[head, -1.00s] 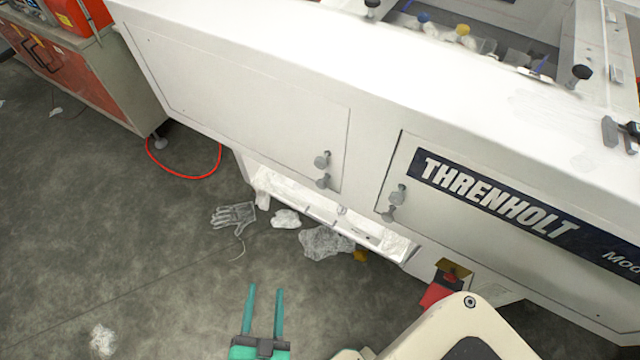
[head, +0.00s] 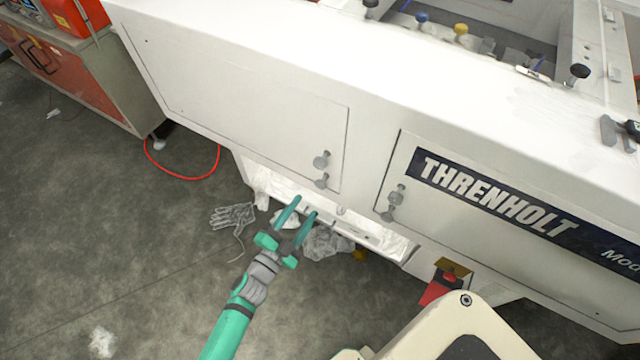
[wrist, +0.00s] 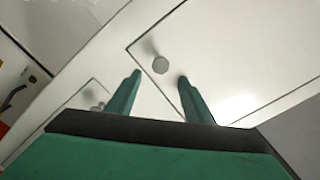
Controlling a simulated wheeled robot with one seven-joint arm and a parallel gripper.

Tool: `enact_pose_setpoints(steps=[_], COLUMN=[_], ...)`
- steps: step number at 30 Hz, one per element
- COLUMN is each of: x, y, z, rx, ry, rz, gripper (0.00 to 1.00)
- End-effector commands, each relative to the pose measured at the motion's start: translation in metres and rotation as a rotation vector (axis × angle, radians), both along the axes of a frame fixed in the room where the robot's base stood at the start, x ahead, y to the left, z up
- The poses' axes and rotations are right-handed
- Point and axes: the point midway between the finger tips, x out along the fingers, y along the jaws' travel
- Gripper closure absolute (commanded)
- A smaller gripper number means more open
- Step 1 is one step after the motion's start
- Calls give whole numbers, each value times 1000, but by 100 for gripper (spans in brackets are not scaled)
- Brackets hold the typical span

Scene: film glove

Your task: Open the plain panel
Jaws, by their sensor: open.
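The plain panel (head: 250,115) is the unlabelled white door on the left of the machine front. It looks shut and flush. Two grey knobs (head: 321,161) sit one above the other near its lower right corner. My gripper (head: 305,206) is open and empty, a little below and left of the knobs in the head view. In the wrist view, a round knob (wrist: 160,65) near a panel corner shows between and beyond my open fingertips (wrist: 158,78), with no visible contact. The second knob cannot be made out there.
The THRENHOLT-labelled panel (head: 480,220) with its own knobs (head: 395,196) is to the right. An open shelf (head: 375,236) with crumpled material lies below. A glove (head: 232,215) and rags lie on the floor. A red cable (head: 185,178) curves left; floor there is mostly clear.

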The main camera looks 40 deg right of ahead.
Motion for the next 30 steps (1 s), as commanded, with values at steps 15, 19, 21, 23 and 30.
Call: enact_pose_setpoints(steps=[15, 19, 21, 23, 30], x=[28, 34, 37, 39, 42], y=[-67, -82, -88, -92, -98], z=[0, 0, 0, 0, 0], rx=[-1, -1, -1, 0, 0], ry=[-1, -1, 0, 0, 0], rz=[1, 0, 1, 1, 3], gripper=[53, 53, 53, 53, 53])
